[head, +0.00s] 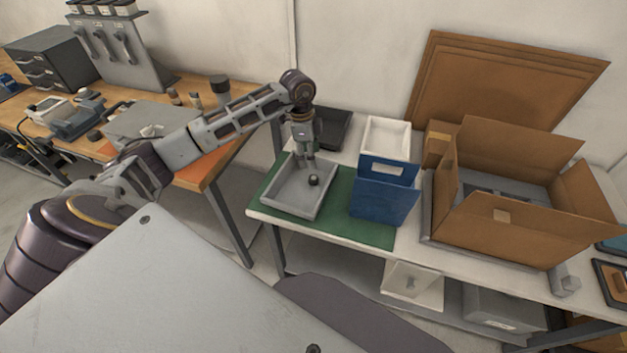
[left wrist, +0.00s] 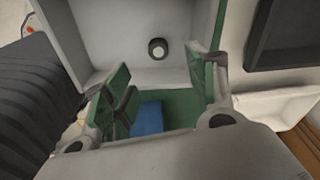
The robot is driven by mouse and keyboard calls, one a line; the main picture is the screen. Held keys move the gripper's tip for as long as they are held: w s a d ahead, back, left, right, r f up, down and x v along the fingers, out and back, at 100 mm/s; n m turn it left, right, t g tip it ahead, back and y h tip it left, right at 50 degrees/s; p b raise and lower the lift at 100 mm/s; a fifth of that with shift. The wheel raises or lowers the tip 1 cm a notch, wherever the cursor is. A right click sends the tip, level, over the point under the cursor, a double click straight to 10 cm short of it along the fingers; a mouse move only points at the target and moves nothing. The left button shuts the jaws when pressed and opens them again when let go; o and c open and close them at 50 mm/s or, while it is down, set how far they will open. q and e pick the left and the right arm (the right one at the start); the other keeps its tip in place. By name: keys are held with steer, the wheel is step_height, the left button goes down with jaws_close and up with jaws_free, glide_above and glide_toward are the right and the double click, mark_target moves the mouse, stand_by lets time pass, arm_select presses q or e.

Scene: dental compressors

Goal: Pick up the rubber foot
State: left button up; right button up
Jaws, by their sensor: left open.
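The rubber foot (head: 313,180) is a small, dark, round piece lying in the grey tray (head: 270,205) on the green mat. In the left wrist view the foot (left wrist: 158,48) sits alone on the floor of the tray, a dark disc with a paler centre. My left gripper (head: 305,159) points down over the tray, above and slightly left of the foot in the head view. In the left wrist view its green-padded fingers (left wrist: 165,85) are spread and empty, with the foot beyond their tips. My right gripper is out of view.
A blue bin (head: 384,201) stands right of the tray, with a white-lined bin (head: 387,137) behind it. A black tray (head: 334,129) lies behind the grey one. A large open cardboard box (head: 515,233) fills the right side. Bare green mat (head: 350,227) shows in front.

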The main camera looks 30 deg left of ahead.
arm_select(q)
glide_above(313, 178)
steer(key=f, duration=0.4)
steer(key=shift+w+a+f, duration=0.1)
steer(key=shift+a, duration=0.3)
steer(key=shift+f, duration=0.3)
steer(key=shift+d+f, duration=0.1)
steer(key=shift+f, duration=0.4)
steer(key=f, duration=0.2)
steer(key=shift+d+f+p, duration=0.2)
steer(key=shift+f+p, duration=0.15)
steer(key=shift+p, duration=0.05)
steer(key=shift+f, duration=0.7)
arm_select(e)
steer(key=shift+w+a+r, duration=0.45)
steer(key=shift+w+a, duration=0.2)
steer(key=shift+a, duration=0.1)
